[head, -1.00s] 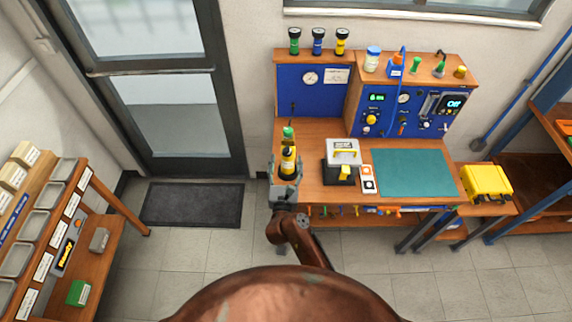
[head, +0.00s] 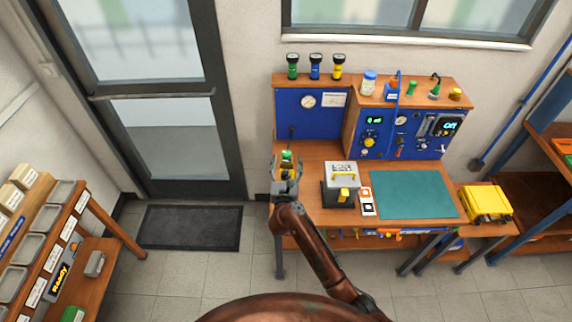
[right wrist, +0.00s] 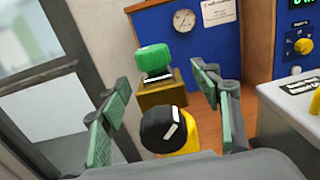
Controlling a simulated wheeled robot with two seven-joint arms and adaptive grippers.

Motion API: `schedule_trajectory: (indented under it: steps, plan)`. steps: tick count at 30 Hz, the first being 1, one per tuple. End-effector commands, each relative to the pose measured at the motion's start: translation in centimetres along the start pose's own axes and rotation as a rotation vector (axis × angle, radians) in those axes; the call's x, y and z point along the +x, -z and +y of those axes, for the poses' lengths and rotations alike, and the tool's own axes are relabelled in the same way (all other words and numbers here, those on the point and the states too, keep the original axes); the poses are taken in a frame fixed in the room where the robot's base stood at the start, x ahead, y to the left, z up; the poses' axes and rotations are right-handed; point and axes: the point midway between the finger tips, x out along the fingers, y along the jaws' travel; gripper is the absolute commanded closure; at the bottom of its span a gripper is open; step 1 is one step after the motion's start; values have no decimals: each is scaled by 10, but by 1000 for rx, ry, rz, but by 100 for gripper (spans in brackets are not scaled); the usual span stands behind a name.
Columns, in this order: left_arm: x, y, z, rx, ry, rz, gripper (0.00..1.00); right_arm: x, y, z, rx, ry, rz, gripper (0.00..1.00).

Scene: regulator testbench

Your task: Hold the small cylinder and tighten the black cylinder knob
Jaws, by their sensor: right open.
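My right gripper (head: 286,162) is open at the left end of the workbench. In the right wrist view its two green-padded fingers (right wrist: 160,78) stand apart. A black round knob (right wrist: 160,128) with a white mark, on a yellow cylinder (right wrist: 190,128), shows low between the fingers, close to the palm; I cannot tell whether they touch it. Beyond it, a green knob or cap (right wrist: 154,59) sits on a brass block (right wrist: 160,92). The green piece also shows in the head view (head: 287,154), just beyond the fingertips. My left gripper is not in view.
A grey box with a yellow handle (head: 341,175) stands right of the gripper. A green mat (head: 412,194) lies clear on the bench. Blue gauge panels (head: 300,118) rise behind. Several capped torch-like cylinders (head: 315,68) stand on the top shelf. A yellow case (head: 487,204) is at right.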

Motion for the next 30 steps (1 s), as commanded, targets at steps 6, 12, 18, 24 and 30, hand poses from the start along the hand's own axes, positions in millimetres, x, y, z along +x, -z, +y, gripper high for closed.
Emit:
schedule_trajectory:
  steps: [6,12,18,24,30]
  plan:
    - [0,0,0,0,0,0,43,0,0,0,0,0,0,50]
    - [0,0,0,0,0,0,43,0,0,0,0,0,0,64]
    - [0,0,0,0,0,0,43,0,0,0,0,0,0,78]
    - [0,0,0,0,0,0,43,-1,0,0,0,0,0,92]
    - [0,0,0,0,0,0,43,-1,0,0,0,0,0,100]
